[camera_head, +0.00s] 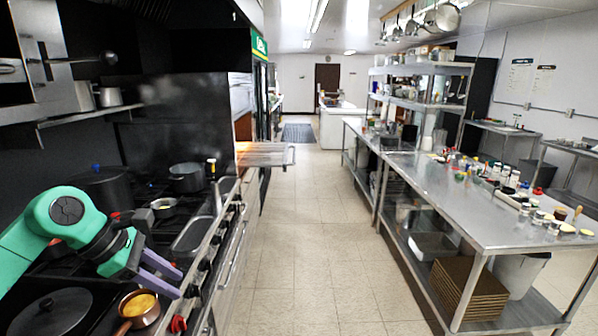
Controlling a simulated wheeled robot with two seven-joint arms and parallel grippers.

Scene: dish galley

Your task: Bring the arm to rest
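My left arm, green with a dark wrist, comes in from the left over the stove. My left gripper (180,283) has two purple fingers, which stand apart with a gap between them; I see nothing held in the gap. It points right and slightly down, above the stove's front area. A copper saucepan (139,306) with yellow contents is just below it in the picture. Whether the fingers touch anything below is hard to tell. My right arm and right gripper are not in view.
The stove carries a dark lidded pan (50,312), a grey pot (186,177) and a small pan (164,207). A steel worktable (450,205) with jars and bottles runs along the right. The tiled floor (300,240) between them is clear.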

